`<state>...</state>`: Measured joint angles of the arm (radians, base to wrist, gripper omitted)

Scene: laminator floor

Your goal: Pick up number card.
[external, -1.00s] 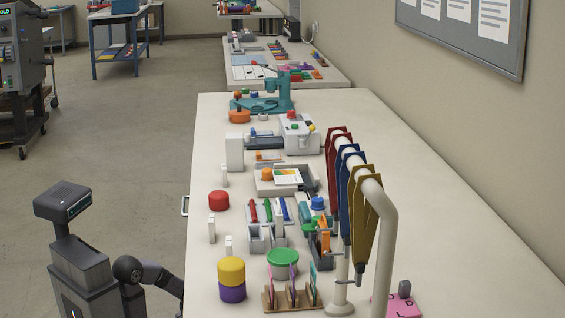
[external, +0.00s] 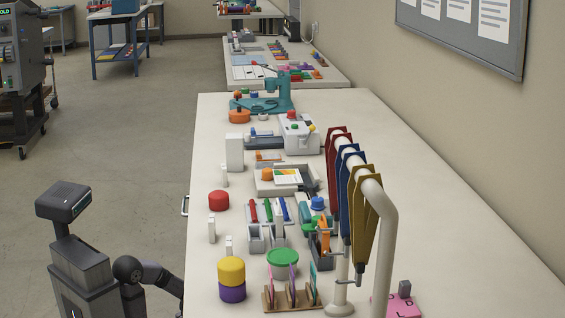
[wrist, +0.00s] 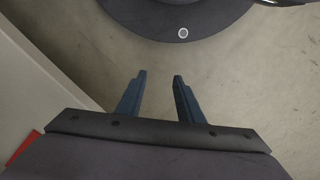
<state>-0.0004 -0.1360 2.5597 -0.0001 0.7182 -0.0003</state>
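I cannot make out a number on any card, so I cannot tell which thing is the number card. Thin coloured cards (external: 314,281) stand upright in a wooden rack (external: 275,302) at the near end of the long table, in the external view. A pink piece with dark letters (external: 402,305) lies at the near right. My gripper (wrist: 161,73) is open in the wrist view, with nothing between its two dark blue fingers. It points at bare floor, beside the table. In the external view the gripper is hidden below the frame's bottom edge, left of the table.
A purple and yellow stack (external: 232,280) and a green-lidded tub (external: 283,263) stand close to the rack. A white curved post (external: 386,245) with hanging coloured strips rises to the right. The right side of the table (external: 470,250) is mostly clear. A dark round base (wrist: 180,15) shows at the wrist view's top.

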